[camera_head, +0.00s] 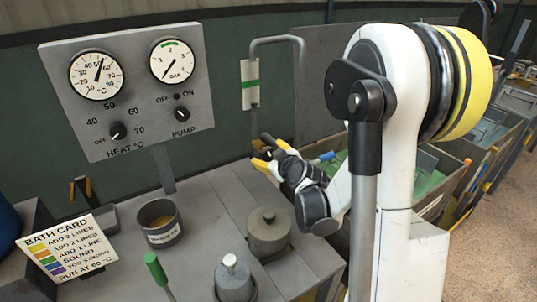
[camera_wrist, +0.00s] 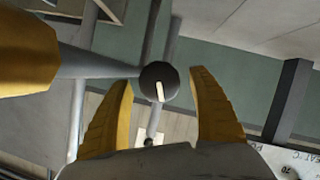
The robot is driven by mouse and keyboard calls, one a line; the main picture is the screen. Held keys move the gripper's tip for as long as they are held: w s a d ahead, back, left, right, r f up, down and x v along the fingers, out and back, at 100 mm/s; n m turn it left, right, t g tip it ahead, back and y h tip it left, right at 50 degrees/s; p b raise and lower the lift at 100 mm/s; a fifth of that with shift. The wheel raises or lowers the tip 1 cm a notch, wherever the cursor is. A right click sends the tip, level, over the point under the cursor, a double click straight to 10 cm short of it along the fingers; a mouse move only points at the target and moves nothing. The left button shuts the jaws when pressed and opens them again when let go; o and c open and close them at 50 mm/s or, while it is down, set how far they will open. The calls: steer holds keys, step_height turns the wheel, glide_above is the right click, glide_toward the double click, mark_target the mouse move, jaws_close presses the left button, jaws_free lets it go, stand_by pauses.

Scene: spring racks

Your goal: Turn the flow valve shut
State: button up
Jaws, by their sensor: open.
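My gripper (camera_head: 264,151) has yellow fingers and is at the lower end of the pipe, right of the control panel. In the wrist view the gripper (camera_wrist: 160,112) is open, one curved yellow finger on each side of a dark round knob (camera_wrist: 150,76) with a pale pointer line. The knob sits between the fingertips with gaps on both sides; it appears to be the flow valve. The head view does not show it clearly, as the gripper covers that spot. A bent grey pipe (camera_head: 277,40) runs to a pale plate with a green band (camera_head: 250,84) above the gripper.
The control panel (camera_head: 135,130) with two dials, a heat knob (camera_head: 118,130) and a pump knob (camera_head: 182,114) stands left. Below are a bath card (camera_head: 68,250), a grey cup (camera_head: 160,222), a lidded pot (camera_head: 268,232) and a green-handled tool (camera_head: 156,268). Bins line the right.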

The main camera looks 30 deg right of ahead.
steer(key=v, duration=1.2)
steer(key=shift+f, duration=0.1)
